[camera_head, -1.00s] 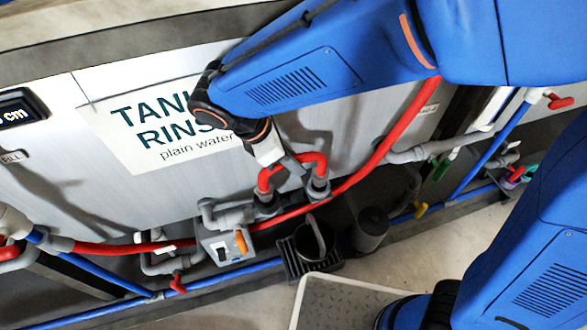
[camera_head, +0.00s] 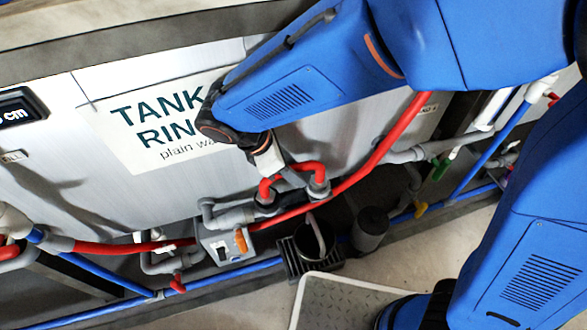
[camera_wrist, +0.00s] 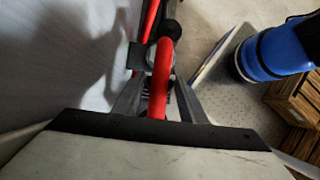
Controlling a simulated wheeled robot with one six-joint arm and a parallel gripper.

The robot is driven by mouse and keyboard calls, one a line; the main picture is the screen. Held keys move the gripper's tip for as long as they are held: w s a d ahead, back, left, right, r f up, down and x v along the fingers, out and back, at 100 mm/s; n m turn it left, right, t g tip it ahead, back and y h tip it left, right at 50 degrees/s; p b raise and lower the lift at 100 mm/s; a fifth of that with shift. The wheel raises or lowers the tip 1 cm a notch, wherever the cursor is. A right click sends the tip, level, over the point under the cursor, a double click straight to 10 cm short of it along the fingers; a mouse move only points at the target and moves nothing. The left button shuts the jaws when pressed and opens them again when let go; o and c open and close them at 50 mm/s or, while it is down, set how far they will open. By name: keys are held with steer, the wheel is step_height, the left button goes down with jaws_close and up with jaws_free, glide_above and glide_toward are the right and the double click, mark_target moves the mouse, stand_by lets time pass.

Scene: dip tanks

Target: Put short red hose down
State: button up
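The short red hose (camera_head: 312,167) is a small bent loop in front of the tank's lower wall. My gripper (camera_head: 290,177) is at the top of its bend, with the hose between its fingers. In the wrist view the hose (camera_wrist: 161,65) runs between the two grey fingers of my gripper (camera_wrist: 159,92), which look closed on it. The hose's ends are down at the grey pipe fittings (camera_head: 318,188); whether they are seated in them I cannot tell.
A long red hose (camera_head: 385,140) passes just right of and below the loop. A grey box with an orange lever (camera_head: 226,246), a black crate (camera_head: 296,262) and a dark cylinder (camera_head: 370,230) stand close below. The tank wall with its rinse sign (camera_head: 140,145) is right behind.

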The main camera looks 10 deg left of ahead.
steer(key=shift+r, duration=0.1)
steer(key=shift+v, duration=3.85)
steer(key=shift+s, duration=0.1)
